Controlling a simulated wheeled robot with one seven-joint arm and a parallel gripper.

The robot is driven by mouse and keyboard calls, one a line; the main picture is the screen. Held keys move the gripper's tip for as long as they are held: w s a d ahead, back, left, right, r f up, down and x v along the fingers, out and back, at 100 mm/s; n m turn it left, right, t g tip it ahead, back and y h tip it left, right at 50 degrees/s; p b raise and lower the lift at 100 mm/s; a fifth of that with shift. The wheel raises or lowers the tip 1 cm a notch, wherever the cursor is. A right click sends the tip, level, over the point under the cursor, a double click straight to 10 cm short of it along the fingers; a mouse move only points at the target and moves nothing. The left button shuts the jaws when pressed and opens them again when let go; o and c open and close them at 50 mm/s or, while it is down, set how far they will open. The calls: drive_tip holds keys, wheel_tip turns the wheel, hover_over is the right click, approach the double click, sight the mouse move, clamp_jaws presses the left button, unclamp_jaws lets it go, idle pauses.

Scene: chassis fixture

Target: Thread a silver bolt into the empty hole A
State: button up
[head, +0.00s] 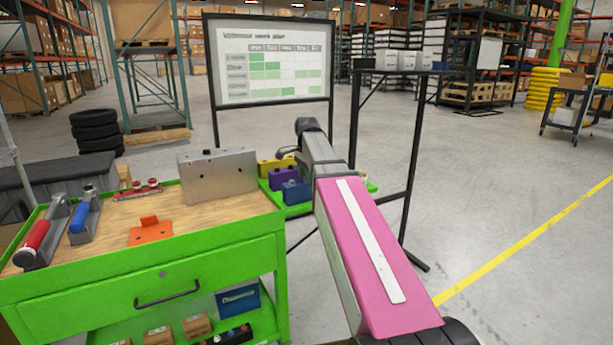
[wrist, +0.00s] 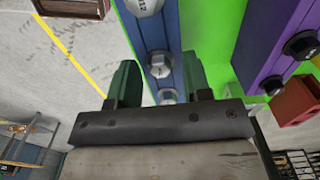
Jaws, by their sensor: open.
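The grey metal chassis (head: 217,176) stands upright at the back of the cart's wooden top. Small dark spots show on its face, but I cannot tell which is hole A. A blue holder (head: 296,191) sits on the green side shelf; in the wrist view it (wrist: 183,28) carries silver bolts in a row. One silver bolt (wrist: 158,66) shows between the fingers of my gripper (wrist: 160,74), and another silver bolt (wrist: 168,96) is nearer the palm. My gripper is open, with one finger on each side of the blue holder; I cannot tell whether they touch.
A purple holder (head: 283,177) with black bolts and a yellow holder (head: 276,165) stand beside the blue one. An orange part (head: 150,233), a red-handled tool (head: 37,236) and a blue-handled tool (head: 83,214) lie on the cart top. A whiteboard (head: 270,62) stands behind.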

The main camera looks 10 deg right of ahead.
clamp_jaws()
drive_tip(key=shift+r, duration=0.1)
drive_tip(key=shift+r, duration=3.4)
